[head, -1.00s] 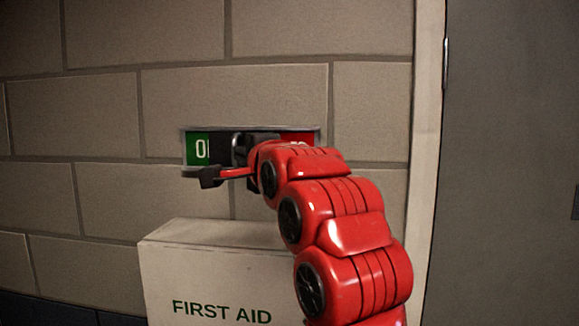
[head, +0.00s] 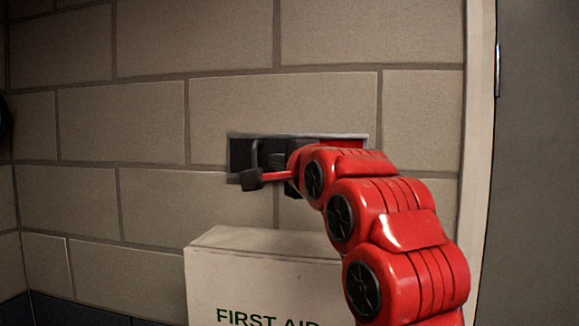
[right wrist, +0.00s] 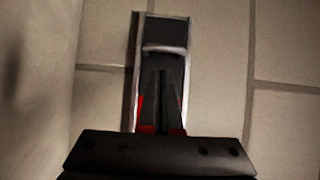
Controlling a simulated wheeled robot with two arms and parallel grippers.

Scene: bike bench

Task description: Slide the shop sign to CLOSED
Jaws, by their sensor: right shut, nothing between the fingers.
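The shop sign (head: 348,139) is a long, thin-framed slot on the block wall. Its dark sliding cover (head: 240,153) is at the left end, with an upright handle (head: 255,152) on it. No green shows; a strip of red shows at the right, its lettering hidden behind my arm. My right gripper (head: 276,160) is shut and empty in front of the sign, just right of the handle. In the right wrist view, the closed fingers (right wrist: 161,82) point at the handle (right wrist: 165,49); contact cannot be told. My left gripper is out of view.
A pale FIRST AID box (head: 262,270) sits below the sign, under my right arm. A door frame (head: 480,150) and grey door (head: 540,160) stand to the right. The wall left of the sign is clear.

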